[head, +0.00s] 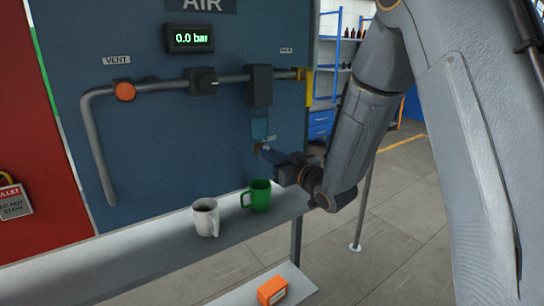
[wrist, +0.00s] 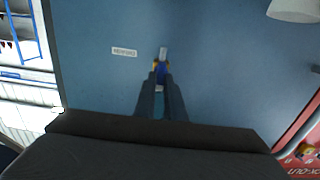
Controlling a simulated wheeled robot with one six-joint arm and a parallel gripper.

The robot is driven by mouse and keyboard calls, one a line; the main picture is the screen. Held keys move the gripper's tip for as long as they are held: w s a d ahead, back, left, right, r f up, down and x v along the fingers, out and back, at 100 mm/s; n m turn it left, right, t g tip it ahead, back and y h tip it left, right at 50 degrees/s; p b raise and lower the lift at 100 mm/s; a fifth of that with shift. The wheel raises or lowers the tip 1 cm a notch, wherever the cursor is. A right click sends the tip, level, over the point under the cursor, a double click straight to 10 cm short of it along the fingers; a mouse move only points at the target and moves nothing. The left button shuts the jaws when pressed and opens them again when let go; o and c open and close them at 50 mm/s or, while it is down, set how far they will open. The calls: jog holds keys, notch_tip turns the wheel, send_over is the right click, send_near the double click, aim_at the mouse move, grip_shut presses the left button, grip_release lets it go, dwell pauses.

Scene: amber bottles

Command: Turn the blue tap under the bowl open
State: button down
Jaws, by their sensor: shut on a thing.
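The translucent blue bowl (head: 259,128) hangs under a dark block (head: 259,86) on the grey pipe in the head view. My gripper (head: 262,150) reaches in from the right just below the bowl. In the wrist view my gripper's fingers (wrist: 161,84) are closed together at the panel, with the small blue tap (wrist: 161,70) between their tips. Bits of brass show beside the tap, and a short grey piece shows just above it. My fingers hide most of the tap, so its turned position cannot be told.
A white mug (head: 205,217) and a green mug (head: 260,195) stand on the grey shelf (head: 130,262) below my gripper. An orange box (head: 272,290) lies lower down. The display (head: 190,38) reads 0.0 bar. An orange vent knob (head: 124,91) is at the left.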

jog(key=shift+n+b, duration=0.3)
jog(key=shift+b, duration=0.1)
jog(key=n+b, duration=0.5)
jog(key=b, duration=0.2)
jog(key=n+b, duration=0.6)
jog(key=b, duration=0.1)
jog(key=n+b, duration=0.6)
jog(key=b, duration=0.1)
jog(key=shift+s+a+f, duration=0.1)
jog(key=shift+a+f, duration=0.05)
jog(key=shift+f, duration=0.15)
jog(key=shift+r+b, duration=0.1)
jog(key=shift+b, duration=0.3)
jog(key=c, duration=1.8)
grip_release()
